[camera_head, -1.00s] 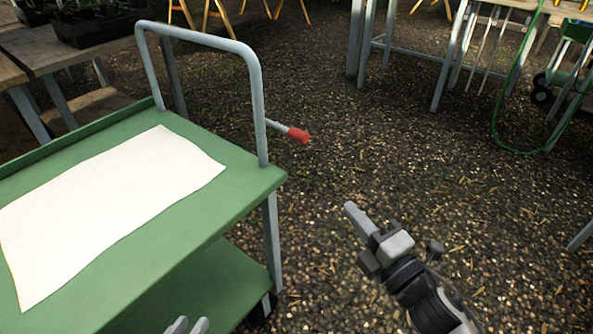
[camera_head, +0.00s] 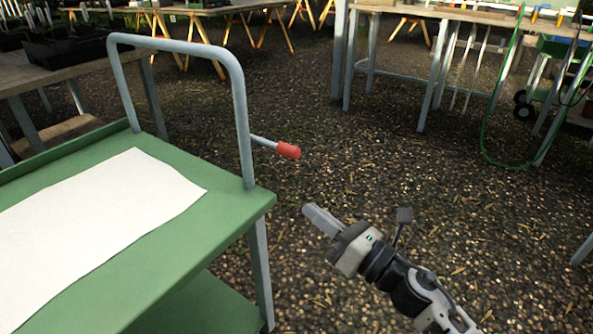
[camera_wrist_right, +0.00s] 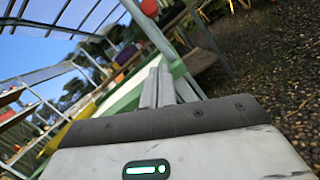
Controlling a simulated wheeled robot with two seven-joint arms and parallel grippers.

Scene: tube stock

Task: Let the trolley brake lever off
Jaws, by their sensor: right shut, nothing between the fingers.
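The trolley (camera_head: 190,240) is green with a grey tube handle (camera_head: 240,110) and stands at the left in the head view. Its brake lever (camera_head: 288,150) is a short grey rod with a red grip, sticking out to the right from the handle's near upright. My right gripper (camera_head: 308,212) is shut and empty, below and slightly right of the red grip, apart from it. In the right wrist view the shut fingers (camera_wrist_right: 162,85) point up towards the trolley, and the red grip (camera_wrist_right: 149,7) shows at the top edge. My left gripper is out of view.
A white sheet (camera_head: 90,225) lies on the trolley's top. Wooden benches (camera_head: 60,70) stand behind it at the left and a table (camera_head: 440,12) at the back right. A green hose (camera_head: 484,125) hangs at the right. The gravel floor between is clear.

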